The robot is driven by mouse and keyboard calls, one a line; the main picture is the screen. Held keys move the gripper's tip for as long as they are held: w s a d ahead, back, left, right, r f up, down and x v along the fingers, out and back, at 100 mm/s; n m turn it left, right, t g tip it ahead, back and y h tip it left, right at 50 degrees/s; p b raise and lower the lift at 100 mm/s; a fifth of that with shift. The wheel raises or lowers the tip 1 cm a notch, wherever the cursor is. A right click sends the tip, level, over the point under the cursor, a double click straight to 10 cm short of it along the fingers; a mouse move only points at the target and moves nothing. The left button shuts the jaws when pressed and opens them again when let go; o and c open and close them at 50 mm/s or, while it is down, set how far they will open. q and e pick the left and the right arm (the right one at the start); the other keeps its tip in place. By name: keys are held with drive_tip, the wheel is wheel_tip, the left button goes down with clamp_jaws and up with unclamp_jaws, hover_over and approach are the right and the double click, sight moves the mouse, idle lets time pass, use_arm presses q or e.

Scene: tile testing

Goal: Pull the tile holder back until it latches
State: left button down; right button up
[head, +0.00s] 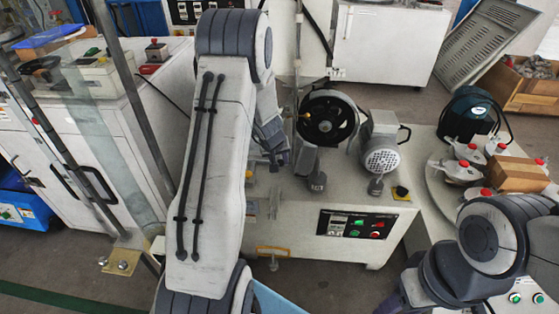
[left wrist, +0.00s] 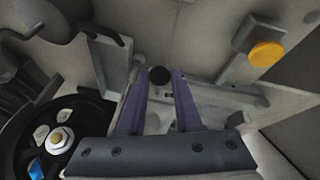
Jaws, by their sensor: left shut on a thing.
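My left gripper (left wrist: 160,82) has its two purple fingers closed around a black round knob (left wrist: 159,75). The knob stands at the pale grey machine in the left wrist view; I take it to be the tile holder's handle. Most of the holder is hidden behind my fingers, and I cannot tell whether it is latched. In the head view my left arm hides the knob and most of the gripper. The black wheel (head: 326,118) stands just right of my left wrist. It also shows in the left wrist view (left wrist: 18,135). My right gripper shows only as purple bits (head: 403,299) at the bottom edge.
A yellow button-like part (left wrist: 265,53) sticks out right of my fingers.

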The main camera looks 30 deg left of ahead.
use_arm(q)
drive_tip(key=shift+s+a+f, duration=0.1)
drive_tip(key=shift+s+a, duration=0.05)
drive_tip(key=shift+a, duration=0.2)
drive_tip(key=s+a+b, duration=0.1)
drive_tip(key=a+b, duration=0.1)
drive_tip(key=a, duration=0.1)
drive_tip(key=s+a+b, duration=0.2)
drive_tip(key=a, duration=0.2)
drive_tip(key=s+a+b, duration=0.2)
drive_tip(key=a, duration=0.2)
drive_tip(key=shift+s+a, duration=0.2)
drive_tip(key=shift+s, duration=0.05)
drive_tip(key=shift+s+a, duration=0.2)
drive_tip(key=shift+a, duration=0.2)
